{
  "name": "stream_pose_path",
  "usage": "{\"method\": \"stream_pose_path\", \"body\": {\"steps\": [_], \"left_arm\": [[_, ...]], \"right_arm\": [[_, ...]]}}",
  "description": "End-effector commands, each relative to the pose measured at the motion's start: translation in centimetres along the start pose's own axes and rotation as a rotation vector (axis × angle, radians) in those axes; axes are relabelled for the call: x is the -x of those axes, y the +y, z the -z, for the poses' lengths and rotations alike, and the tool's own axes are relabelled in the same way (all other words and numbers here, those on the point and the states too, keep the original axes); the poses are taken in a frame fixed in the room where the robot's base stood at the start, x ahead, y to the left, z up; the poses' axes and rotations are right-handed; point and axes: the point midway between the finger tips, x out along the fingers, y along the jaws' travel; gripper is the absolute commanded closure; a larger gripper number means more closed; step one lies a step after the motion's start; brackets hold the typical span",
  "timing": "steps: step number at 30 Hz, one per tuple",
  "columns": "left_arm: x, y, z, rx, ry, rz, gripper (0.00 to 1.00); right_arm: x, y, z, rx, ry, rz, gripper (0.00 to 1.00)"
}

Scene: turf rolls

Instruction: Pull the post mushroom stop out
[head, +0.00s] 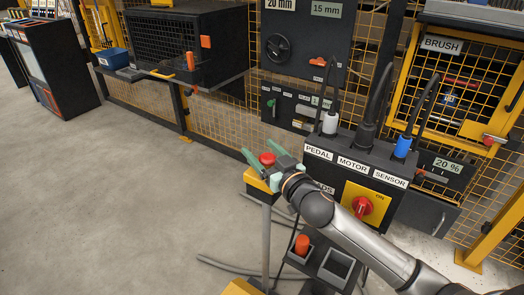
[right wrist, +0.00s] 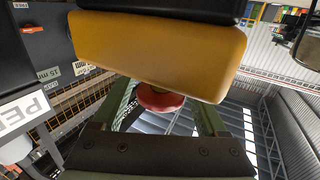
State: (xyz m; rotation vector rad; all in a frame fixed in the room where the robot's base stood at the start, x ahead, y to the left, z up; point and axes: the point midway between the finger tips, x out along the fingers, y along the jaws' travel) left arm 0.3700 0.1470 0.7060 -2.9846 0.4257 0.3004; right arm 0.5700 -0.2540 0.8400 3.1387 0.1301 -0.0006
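The red mushroom stop (head: 267,158) sits on top of a yellow box (head: 262,181) on a grey post (head: 266,240). My right gripper (head: 265,151) comes in from the right at the level of the mushroom head. Its two green fingers are spread, one on each side of the head. In the right wrist view the red mushroom (right wrist: 158,98) shows between the open fingers (right wrist: 165,108), partly hidden by the yellow box (right wrist: 155,52). A gap shows between the head and the right-hand finger; contact with the left-hand one I cannot tell. My left gripper is out of view.
A black control box labelled PEDAL, MOTOR and SENSOR (head: 350,165) stands right of the post, with plugs, cables and a red rotary switch (head: 362,207). Below it is a dark tray (head: 336,267). Yellow mesh fencing (head: 215,130) runs behind. The floor at left is clear.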

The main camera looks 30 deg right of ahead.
Motion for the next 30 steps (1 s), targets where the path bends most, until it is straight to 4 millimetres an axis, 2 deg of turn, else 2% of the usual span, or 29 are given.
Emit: {"method": "stream_pose_path", "body": {"steps": [2, 19, 30], "left_arm": [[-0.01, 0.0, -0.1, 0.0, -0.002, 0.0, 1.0], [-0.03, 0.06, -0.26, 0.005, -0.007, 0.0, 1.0], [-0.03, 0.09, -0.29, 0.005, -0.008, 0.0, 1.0]], "right_arm": [[0.01, -0.01, 0.0, 0.0, 0.0, 0.0, 0.35], [0.03, 0.0, 0.0, 0.0, 0.0, 0.0, 0.99], [0.03, 0.0, -0.01, 0.0, 0.0, 0.0, 1.0]]}}
